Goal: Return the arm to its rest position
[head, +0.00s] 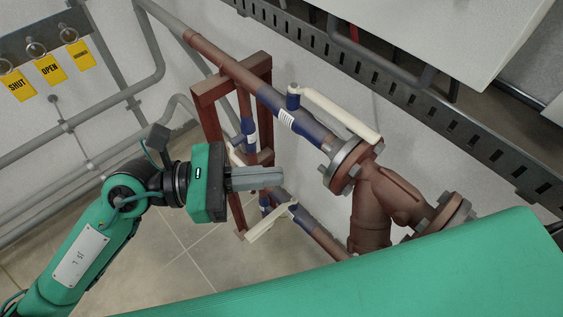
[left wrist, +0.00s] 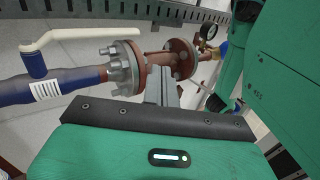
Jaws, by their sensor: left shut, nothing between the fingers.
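My left gripper (head: 281,177) is shut and empty, in front of the red-brown pipe frame (head: 207,104). Its grey fingers point right in the head view, apart from the upper valve handle. In the left wrist view its fingers (left wrist: 162,82) show end-on past the green gripper body. My left arm (head: 85,250) reaches in from the lower left. The upper cream valve handle (head: 338,113) lies along its blue pipe (head: 287,119); it also shows in the left wrist view (left wrist: 75,36). A lower cream handle (head: 267,222) sits below the gripper. My right gripper is not in view.
A flanged red-brown pipe (head: 380,200) stands right of the gripper. Yellow SHUT and OPEN tags (head: 48,69) hang on a rail at the upper left. A perforated metal rail (head: 430,110) crosses the wall. A pressure gauge (left wrist: 210,31) shows in the left wrist view. Tiled floor lies below.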

